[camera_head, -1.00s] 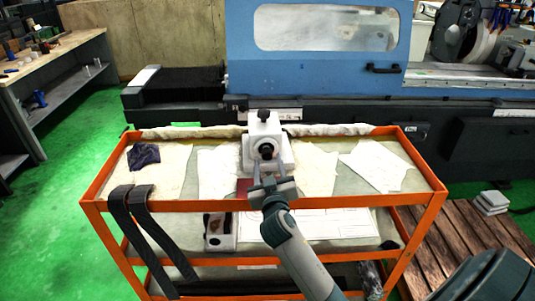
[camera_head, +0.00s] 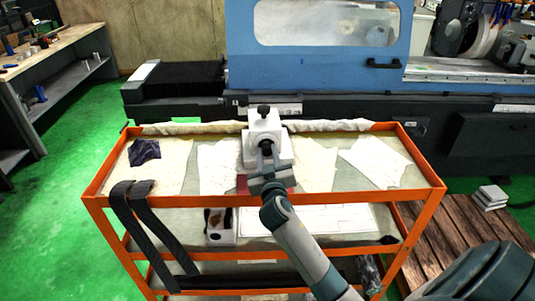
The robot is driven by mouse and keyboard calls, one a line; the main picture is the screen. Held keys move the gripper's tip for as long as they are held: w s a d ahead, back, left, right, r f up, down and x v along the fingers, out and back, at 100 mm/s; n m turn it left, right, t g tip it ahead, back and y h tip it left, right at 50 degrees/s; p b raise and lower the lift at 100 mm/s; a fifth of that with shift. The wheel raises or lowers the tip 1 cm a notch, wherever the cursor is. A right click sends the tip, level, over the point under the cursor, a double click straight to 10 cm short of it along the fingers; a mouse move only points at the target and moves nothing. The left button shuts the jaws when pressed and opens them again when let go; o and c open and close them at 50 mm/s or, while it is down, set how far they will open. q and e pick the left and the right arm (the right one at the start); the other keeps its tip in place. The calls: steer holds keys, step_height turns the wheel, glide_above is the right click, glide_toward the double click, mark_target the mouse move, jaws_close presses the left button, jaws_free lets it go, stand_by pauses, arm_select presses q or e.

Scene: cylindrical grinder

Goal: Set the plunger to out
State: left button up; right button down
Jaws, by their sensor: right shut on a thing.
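A white block-shaped device (camera_head: 254,133) with a black knob (camera_head: 263,111) on top stands on the orange cart's top shelf. Its black plunger (camera_head: 265,143) faces me on the front side. My right gripper (camera_head: 267,156) is shut on the plunger, with its fingers at the front of the device. The fingers and wrist hide part of the plunger and the lower front. My left gripper is not in view.
The orange cart (camera_head: 330,195) has raised rims around its top shelf. Cloths, papers and a dark rag (camera_head: 145,152) lie there. Black straps (camera_head: 135,215) hang over the front left. A blue grinder (camera_head: 310,60) stands behind.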

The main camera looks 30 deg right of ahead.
steer(key=v, duration=0.6)
steer(key=shift+s+a, duration=0.1)
steer(key=shift+s, duration=0.1)
steer(key=shift+f, duration=0.1)
steer(key=c, duration=1.4)
jaws_free()
steer(key=shift+c, duration=0.2)
